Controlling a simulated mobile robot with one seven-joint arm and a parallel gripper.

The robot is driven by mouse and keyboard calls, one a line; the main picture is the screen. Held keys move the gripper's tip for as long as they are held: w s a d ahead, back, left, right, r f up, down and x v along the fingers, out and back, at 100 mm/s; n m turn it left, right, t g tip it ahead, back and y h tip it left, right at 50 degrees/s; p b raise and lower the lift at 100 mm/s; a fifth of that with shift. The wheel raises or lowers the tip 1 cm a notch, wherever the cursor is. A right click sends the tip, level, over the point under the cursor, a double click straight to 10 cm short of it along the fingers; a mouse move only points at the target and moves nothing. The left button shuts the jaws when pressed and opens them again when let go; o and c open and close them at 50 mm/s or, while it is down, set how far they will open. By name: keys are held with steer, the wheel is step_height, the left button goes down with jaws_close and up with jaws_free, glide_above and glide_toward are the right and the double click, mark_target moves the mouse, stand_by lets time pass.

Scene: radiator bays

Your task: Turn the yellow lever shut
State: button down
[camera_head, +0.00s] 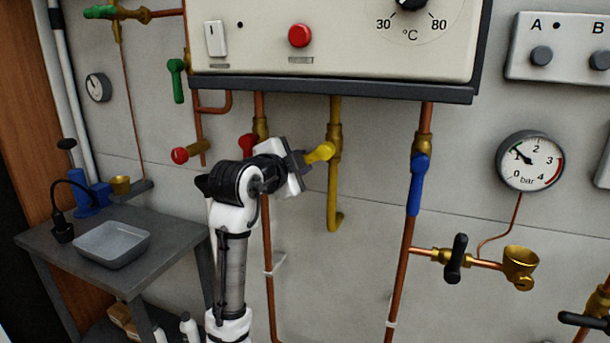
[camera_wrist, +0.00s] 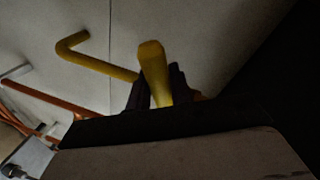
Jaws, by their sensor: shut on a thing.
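The yellow lever (camera_head: 321,152) sits on a brass valve on the yellow gas pipe (camera_head: 334,190), under the boiler. It points left and toward the viewer, across the line of the pipe. My gripper (camera_head: 307,157) comes from the left and is shut on the lever. In the wrist view the lever (camera_wrist: 154,70) stands up between the two dark fingers (camera_wrist: 156,90), its rounded end free above them. The bent end of the yellow pipe (camera_wrist: 90,52) shows behind it. The valve body is hidden in the wrist view.
A red lever (camera_head: 247,144) is close behind my wrist on the left. A blue lever (camera_head: 417,185) hangs along a copper pipe to the right. The boiler's lower edge (camera_head: 330,90) is just above. The wall between the yellow and blue pipes is clear.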

steer(key=r+m, duration=0.1)
steer(key=r+m+y, duration=0.1)
steer(key=shift+w+a+m+b, duration=0.1)
steer(key=shift+a+m+b, duration=0.2)
steer(key=shift+a+m, duration=0.1)
steer(key=shift+r+m+y, duration=0.4)
steer(key=shift+r+m, duration=0.25)
steer(key=shift+m, duration=0.35)
steer(key=c, duration=1.3)
jaws_free()
steer(key=b+v, duration=0.1)
steer(key=v, duration=0.6)
steer(key=b+v, duration=0.2)
steer(key=v, duration=0.4)
steer(key=shift+s+f, duration=0.15)
steer(key=shift+s, duration=0.3)
steer(key=shift+a, duration=0.1)
